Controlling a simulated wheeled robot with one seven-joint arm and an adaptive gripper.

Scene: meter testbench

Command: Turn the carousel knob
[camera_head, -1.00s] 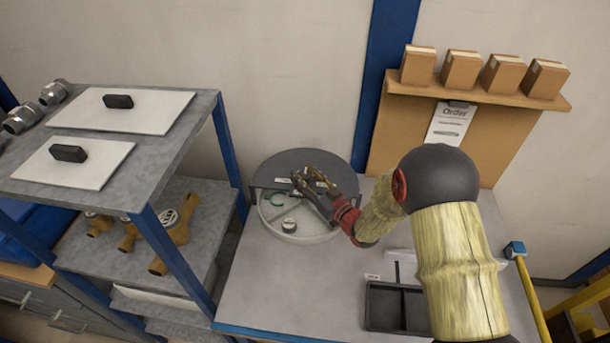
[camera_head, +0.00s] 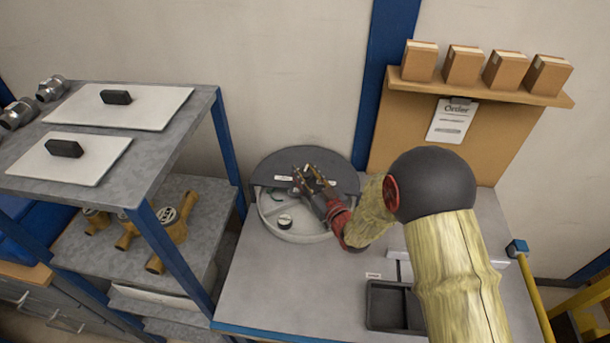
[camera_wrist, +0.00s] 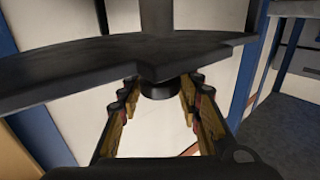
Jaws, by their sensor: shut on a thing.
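The carousel is a round drum on the bench, with a dark grey half cover (camera_head: 330,162) at the back and a pale lower disc (camera_head: 303,229) open at the front. My gripper (camera_head: 305,174) reaches in from the right over its middle, fingers pointing to the back left. In the wrist view, a short dark round knob (camera_wrist: 160,88) sits below the dark cover plate (camera_wrist: 70,72), between the two fingers of my gripper (camera_wrist: 157,84). My gripper is shut on this knob. In the head view my fingers hide the knob.
A small round meter (camera_head: 285,221) and a partly hidden green ring lie on the pale disc. A black tray (camera_head: 388,305) stands at the bench's front right. A shelf rack (camera_head: 173,255) with brass fittings stands close on the left. Free bench lies front left.

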